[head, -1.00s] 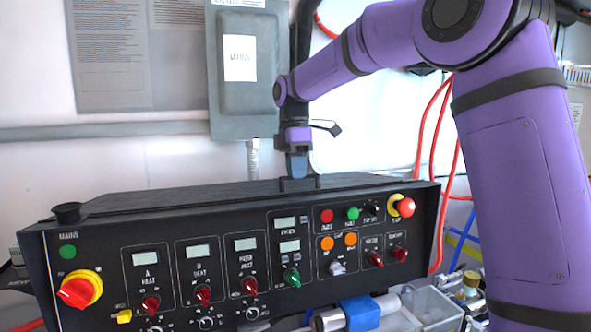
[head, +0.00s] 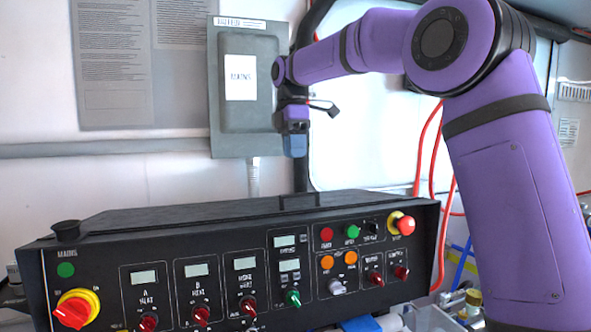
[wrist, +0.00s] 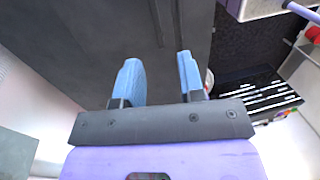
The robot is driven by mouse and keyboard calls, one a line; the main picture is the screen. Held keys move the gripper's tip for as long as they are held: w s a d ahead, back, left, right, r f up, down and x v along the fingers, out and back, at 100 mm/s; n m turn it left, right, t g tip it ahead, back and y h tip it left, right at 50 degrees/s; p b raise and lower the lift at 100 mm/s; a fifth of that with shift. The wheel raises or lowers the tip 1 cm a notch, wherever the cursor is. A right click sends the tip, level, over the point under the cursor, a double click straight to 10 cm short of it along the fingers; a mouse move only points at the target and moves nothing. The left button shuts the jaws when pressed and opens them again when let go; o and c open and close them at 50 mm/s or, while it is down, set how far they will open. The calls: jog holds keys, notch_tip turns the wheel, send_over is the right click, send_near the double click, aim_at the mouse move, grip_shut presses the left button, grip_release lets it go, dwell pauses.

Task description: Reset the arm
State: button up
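My purple arm reaches in from the right in the head view. My gripper (head: 294,150) hangs pointing down above the back of the black control panel (head: 180,225), in front of the grey mains box (head: 245,95). A clear gap separates it from the panel's top handle (head: 299,201). In the wrist view my gripper (wrist: 160,80) shows two blue fingers spread apart with nothing between them. The fingers' opening is hidden in the head view, where they overlap.
The panel front carries a red rotary switch (head: 74,310) on yellow, several knobs and a red stop button (head: 403,225). Red hoses (head: 430,150) hang at the right behind my arm.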

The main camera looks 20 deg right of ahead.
jog(key=shift+w+r, duration=0.15)
jog(key=shift+r, duration=0.7)
jog(key=s+d+f+m+t, duration=0.15)
jog(key=s+m, duration=0.25)
jog(key=s, duration=0.5)
jog(key=s+d+m+t, duration=0.2)
jog(key=s+m, duration=0.3)
jog(key=s, duration=0.5)
jog(key=s+d+f+m+t, duration=0.2)
jog(key=s+f+m, duration=0.2)
jog(key=s+f, duration=0.2)
jog(key=s+d+f+m+t, duration=0.2)
jog(key=s+f+m, duration=0.3)
jog(key=s, duration=0.6)
jog(key=shift+f, duration=0.65)
